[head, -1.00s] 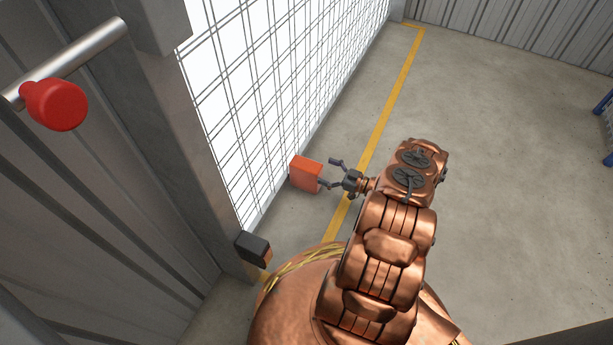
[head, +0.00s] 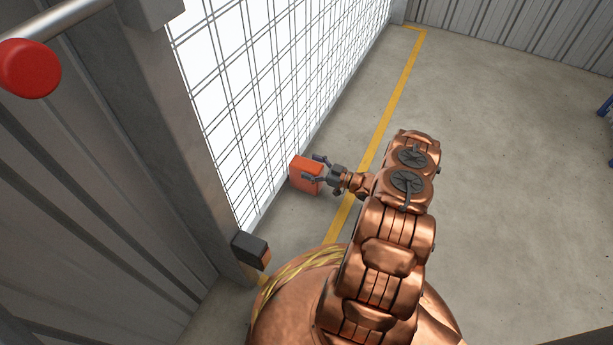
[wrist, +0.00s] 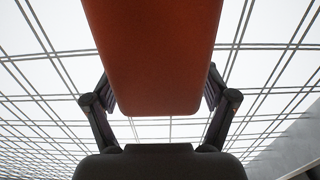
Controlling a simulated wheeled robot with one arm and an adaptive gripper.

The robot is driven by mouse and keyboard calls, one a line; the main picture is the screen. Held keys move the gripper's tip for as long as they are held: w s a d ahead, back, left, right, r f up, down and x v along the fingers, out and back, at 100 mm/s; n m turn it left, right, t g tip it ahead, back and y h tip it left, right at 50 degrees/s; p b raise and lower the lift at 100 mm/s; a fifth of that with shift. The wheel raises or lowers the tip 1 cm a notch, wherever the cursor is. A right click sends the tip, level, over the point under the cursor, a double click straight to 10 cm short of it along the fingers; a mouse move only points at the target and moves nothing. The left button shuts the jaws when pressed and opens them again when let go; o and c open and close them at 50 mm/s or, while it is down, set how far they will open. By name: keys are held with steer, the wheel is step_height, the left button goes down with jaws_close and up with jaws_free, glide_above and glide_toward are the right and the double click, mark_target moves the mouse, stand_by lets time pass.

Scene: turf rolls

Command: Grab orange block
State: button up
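The orange block (head: 303,168) stands on the floor by the wire mesh wall, left of my gripper. My gripper (head: 312,168) is at the block, its fingers spread apart with one on either side of the block's right end. In the wrist view the orange block (wrist: 155,55) fills the top middle, between the two dark fingers of my gripper (wrist: 160,98). The fingertips lie close beside or partly behind its sides; whether they touch it cannot be told.
The mesh wall (head: 262,85) runs along the left, close behind the block. A dark box (head: 250,248) sits by the grey post. A red knob (head: 28,68) is at upper left. Open concrete floor (head: 500,160) lies to the right, past a yellow line (head: 400,85).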

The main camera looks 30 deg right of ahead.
jaws_close()
stand_by(0.5)
